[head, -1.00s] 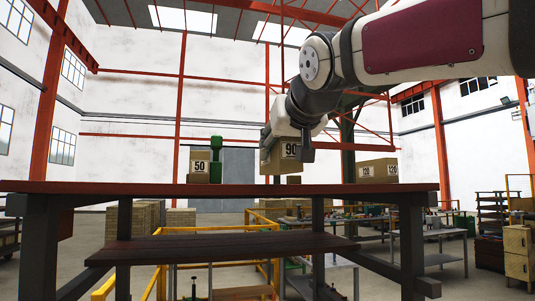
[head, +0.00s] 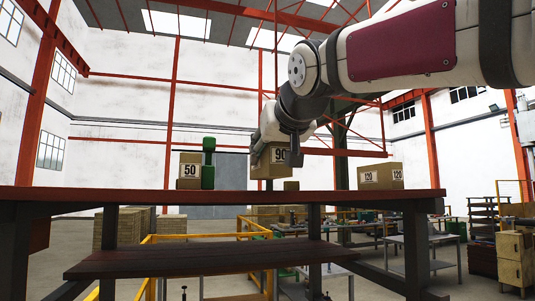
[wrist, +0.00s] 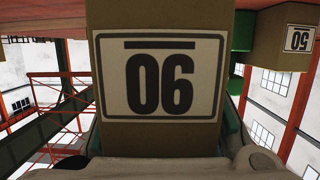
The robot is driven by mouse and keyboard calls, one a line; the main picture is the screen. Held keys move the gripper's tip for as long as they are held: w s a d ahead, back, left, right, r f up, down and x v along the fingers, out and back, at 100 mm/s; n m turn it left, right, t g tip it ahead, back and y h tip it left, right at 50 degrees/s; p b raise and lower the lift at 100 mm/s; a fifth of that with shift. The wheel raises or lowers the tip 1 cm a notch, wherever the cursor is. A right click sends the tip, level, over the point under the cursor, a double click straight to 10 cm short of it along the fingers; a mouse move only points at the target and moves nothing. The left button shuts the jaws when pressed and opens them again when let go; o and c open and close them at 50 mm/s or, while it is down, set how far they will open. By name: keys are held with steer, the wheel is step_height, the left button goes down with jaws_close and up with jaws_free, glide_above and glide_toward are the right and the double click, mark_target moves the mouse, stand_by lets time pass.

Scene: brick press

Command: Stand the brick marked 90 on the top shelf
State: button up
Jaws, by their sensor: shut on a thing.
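The brick marked 90 (head: 263,161) is a tan block with a white label. My gripper (head: 277,148) is shut on it from above and behind the label side. In the head view the brick hangs roughly upright, its underside appearing a little above the top shelf (head: 330,196). I cannot tell its exact distance from the shelf. In the wrist view the brick (wrist: 155,135) fills the middle, its label upside down, between my gripper's fingers (wrist: 155,150). The reddish board shows at the top of that view.
On the top shelf, the brick marked 50 (head: 189,183) and a green dumbbell-shaped thing (head: 208,163) stand left. A brick marked 120 (head: 382,176) lies right. Bare shelf lies between. A lower shelf (head: 200,262) is empty.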

steer(key=w+b, duration=0.1)
steer(key=w, duration=0.1)
steer(key=w+a+b, duration=0.1)
steer(key=w, duration=0.3)
steer(key=shift+w+a+f+b, duration=0.1)
steer(key=shift+a+f+b, duration=0.05)
steer(key=shift+a+b, duration=0.25)
steer(key=shift+r+b+x, duration=0.2)
steer(key=shift+b+x, duration=0.05)
steer(key=shift+x, duration=0.55)
steer(key=shift+r+b+x, duration=0.15)
steer(key=shift+b+x, duration=0.05)
steer(key=shift+x, duration=0.6)
steer(key=shift+r+b+x, duration=0.2)
steer(key=shift+b+x, duration=0.05)
steer(key=shift+x, duration=0.5)
steer(key=shift+w, duration=0.25)
steer(key=shift+f, duration=0.75)
steer(key=o, duration=1.1)
steer(key=shift+o, duration=0.2)
steer(key=shift+f, duration=0.1)
